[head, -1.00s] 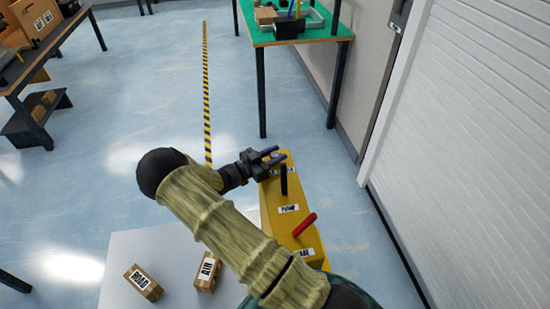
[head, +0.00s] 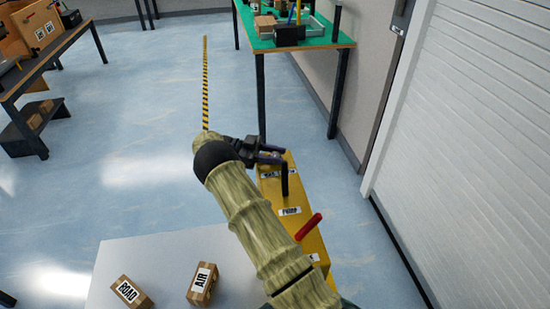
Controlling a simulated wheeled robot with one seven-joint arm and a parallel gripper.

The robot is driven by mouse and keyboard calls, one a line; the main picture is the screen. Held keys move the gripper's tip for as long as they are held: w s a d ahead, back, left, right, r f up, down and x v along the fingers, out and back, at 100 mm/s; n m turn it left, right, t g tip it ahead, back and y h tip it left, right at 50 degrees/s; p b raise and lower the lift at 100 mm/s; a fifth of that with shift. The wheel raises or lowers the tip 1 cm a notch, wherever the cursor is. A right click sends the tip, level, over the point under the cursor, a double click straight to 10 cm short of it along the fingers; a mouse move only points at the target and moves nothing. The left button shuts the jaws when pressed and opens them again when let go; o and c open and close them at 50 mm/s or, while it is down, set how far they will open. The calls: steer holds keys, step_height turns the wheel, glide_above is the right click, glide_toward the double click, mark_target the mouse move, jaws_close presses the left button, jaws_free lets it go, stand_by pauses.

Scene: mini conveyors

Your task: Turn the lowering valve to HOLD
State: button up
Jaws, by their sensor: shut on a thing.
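The yellow control box (head: 312,248) stands in front of me, to the right of the white surface. My gripper (head: 275,157) is at its far end, with its dark purple fingers shut on a small part there. That part, which seems to be the lowering valve, is mostly hidden by the fingers, so its setting cannot be read. A label (head: 270,175) beside it is partly covered. Nearer to me an upright black lever (head: 285,182) stands by the PUMP label (head: 290,211). A red lever (head: 308,227) leans by a nearer, partly hidden label.
Two labelled cartons, ROAD (head: 132,292) and AIR (head: 202,284), lie on the white surface (head: 160,258). A green-topped table (head: 290,44) stands beyond the box. A white shutter wall (head: 470,140) is at the right. Open floor lies to the left.

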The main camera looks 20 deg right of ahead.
mark_target(275, 154)
steer(key=shift+r+m+g+y, duration=0.15)
steer(key=shift+m+g+y, duration=0.35)
steer(key=shift+g, duration=0.1)
steer(key=o, duration=1)
steer(key=shift+c, duration=0.2)
step_height(275, 154, up, 10)
steer(key=shift+f+p, duration=0.1)
steer(key=shift+p, duration=0.65)
steer(key=shift+w, duration=0.1)
